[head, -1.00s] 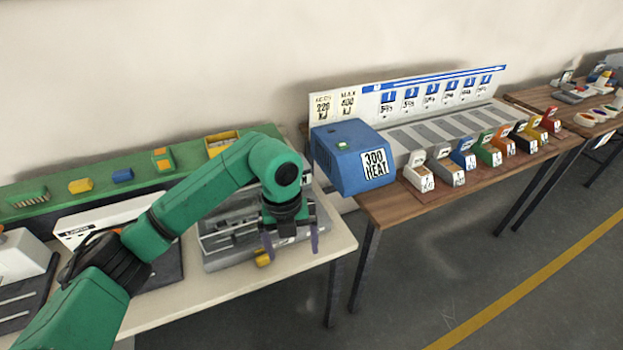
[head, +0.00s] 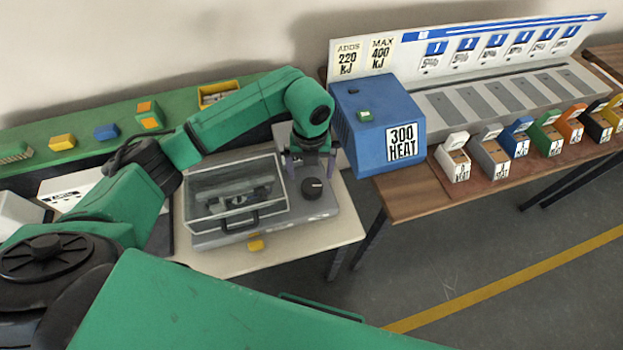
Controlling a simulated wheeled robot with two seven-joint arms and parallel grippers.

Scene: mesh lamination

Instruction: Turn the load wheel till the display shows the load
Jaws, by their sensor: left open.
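A grey machine (head: 222,240) with a clear-lidded box stands on the pale table. A round black knob (head: 312,188), which looks like the load wheel, sits upright on its right part. My left gripper (head: 309,168) points down just behind and above this knob. Its two fingers are apart with nothing seen between them. I cannot tell whether they touch the machine. No lit display or reading can be made out; the gripper covers part of the machine's back right. My right gripper is not in view.
A blue box marked "300 HEAT" (head: 378,125) stands close to the right of the gripper, on a wooden table (head: 410,200). A small yellow block (head: 256,245) is at the machine's front. A green shelf (head: 75,150) holds coloured blocks behind.

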